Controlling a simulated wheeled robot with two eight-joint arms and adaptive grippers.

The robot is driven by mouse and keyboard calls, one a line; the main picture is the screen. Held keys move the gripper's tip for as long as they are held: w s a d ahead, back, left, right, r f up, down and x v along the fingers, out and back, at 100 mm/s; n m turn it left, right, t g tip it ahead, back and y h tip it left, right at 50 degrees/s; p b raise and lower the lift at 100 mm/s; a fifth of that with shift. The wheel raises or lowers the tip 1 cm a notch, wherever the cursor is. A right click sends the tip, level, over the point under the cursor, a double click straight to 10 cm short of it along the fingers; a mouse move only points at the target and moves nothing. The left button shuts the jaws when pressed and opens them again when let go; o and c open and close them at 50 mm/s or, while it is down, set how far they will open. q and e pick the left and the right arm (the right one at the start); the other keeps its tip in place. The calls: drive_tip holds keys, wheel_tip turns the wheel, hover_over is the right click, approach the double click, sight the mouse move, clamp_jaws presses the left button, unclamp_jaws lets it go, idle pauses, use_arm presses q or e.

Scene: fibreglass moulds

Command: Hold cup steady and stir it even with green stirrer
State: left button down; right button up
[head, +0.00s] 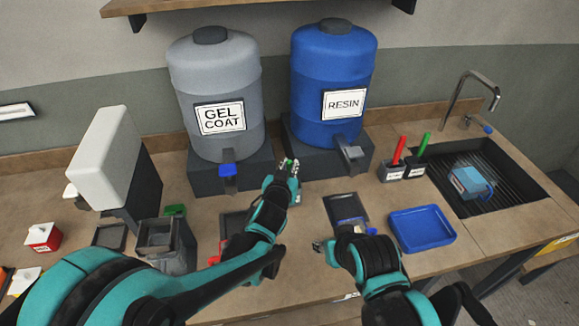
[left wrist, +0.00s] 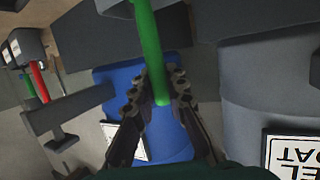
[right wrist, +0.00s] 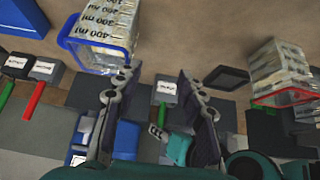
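The right gripper is open and empty. A similar cup with a red rim (right wrist: 282,72) stands further to the right there. The cups' contents cannot be made out.
A grey gel coat tank (head: 216,90) and a blue resin tank (head: 333,85) stand at the back. A blue tray (head: 422,228) lies right of my right arm.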

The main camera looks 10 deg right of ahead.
use_arm(q)
drive_tip(key=shift+r+p, duration=4.3)
drive_tip(key=shift+r, duration=1.25)
drive_tip(key=shift+f, duration=0.1)
